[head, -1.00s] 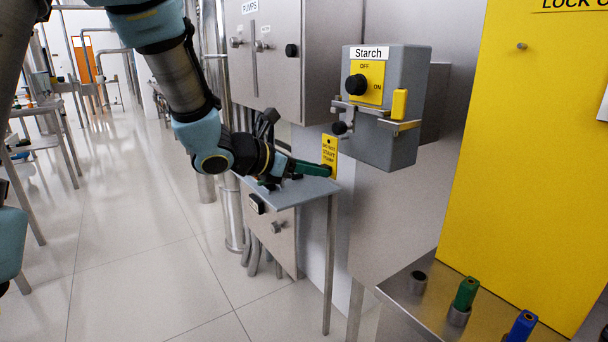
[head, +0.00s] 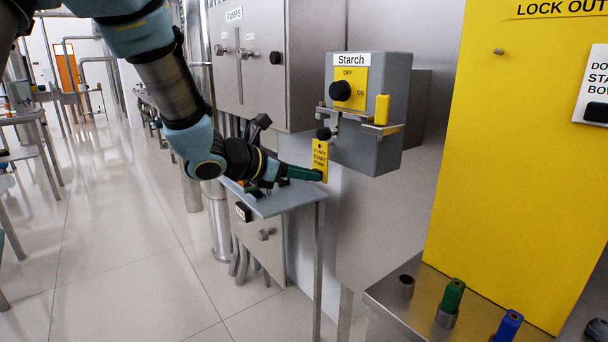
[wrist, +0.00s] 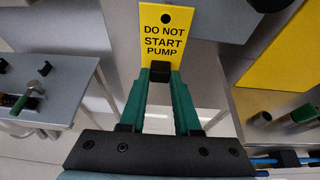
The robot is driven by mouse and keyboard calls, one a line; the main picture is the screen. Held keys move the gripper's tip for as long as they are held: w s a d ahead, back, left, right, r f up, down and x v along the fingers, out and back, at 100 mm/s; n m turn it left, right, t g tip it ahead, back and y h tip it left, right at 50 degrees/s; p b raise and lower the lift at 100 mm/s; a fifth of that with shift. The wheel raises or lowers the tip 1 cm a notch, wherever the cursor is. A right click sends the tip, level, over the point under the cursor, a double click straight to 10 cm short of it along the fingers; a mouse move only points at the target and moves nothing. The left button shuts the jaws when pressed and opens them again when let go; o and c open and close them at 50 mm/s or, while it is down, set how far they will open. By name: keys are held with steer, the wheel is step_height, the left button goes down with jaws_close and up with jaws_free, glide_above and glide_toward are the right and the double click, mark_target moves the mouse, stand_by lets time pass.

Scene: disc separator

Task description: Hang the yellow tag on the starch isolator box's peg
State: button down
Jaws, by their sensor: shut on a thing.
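My gripper (head: 321,176) is shut on the yellow tag (head: 320,155), which reads "DO NOT START PUMP" and has a hole near its top. In the wrist view the green fingers (wrist: 160,72) pinch the tag (wrist: 164,32) at its lower edge, and it stands upright. The grey starch isolator box (head: 374,125) is on the wall, up and to the right of the tag. Its yellow plate carries a black OFF/ON knob (head: 341,91). The tag and peg look apart.
A small grey shelf table (head: 275,203) stands below my gripper. A yellow lockout board (head: 500,170) is at right, above a steel ledge with a green key (head: 453,295) and a blue key (head: 508,325). A pumps cabinet (head: 245,65) is behind.

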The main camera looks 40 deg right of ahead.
mark_target(315, 170)
steer(key=shift+d, duration=0.7)
steer(key=shift+s+d+b, duration=0.1)
steer(key=shift+d+b, duration=0.35)
steer(key=shift+d, duration=0.4)
steer(key=c, duration=0.5)
jaws_free()
steer(key=shift+c, duration=0.2)
steer(key=f+b+v, duration=0.1)
steer(key=b+v, duration=0.1)
steer(key=v, duration=1.2)
steer(key=shift+a, duration=0.45)
steer(key=shift+f, duration=0.1)
